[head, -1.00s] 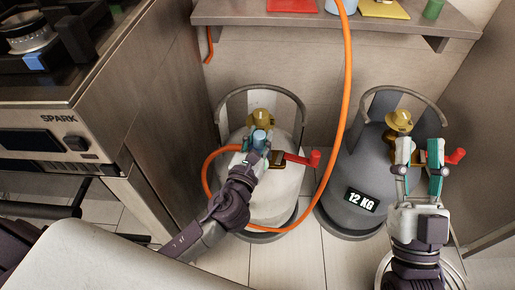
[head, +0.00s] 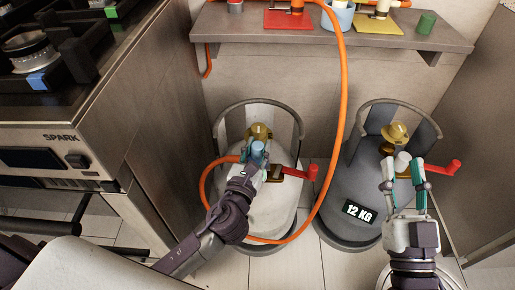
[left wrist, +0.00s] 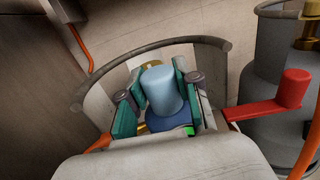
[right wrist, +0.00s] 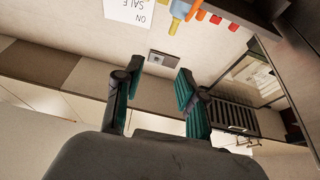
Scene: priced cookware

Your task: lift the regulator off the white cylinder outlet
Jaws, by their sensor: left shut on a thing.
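The white cylinder (head: 275,205) stands at the centre left with a brass valve (head: 260,131) on top, inside its collar. The regulator (head: 258,150), with a light blue cap, is at the front of that valve. It also shows in the left wrist view (left wrist: 160,90), between the green finger pads. My left gripper (left wrist: 162,98) is shut on the regulator. Whether the regulator still touches the outlet is hidden by the gripper. My right gripper (head: 403,166) is open, in front of the grey cylinder's valve. The right wrist view shows nothing between its fingers.
An orange hose (head: 341,110) loops around the white cylinder and up past the shelf. A grey cylinder (head: 352,185) marked 12 KG stands to the right. Red levers (head: 312,172) stick out at both valves. A shelf (head: 240,30) hangs behind, and a stove (head: 60,110) stands left.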

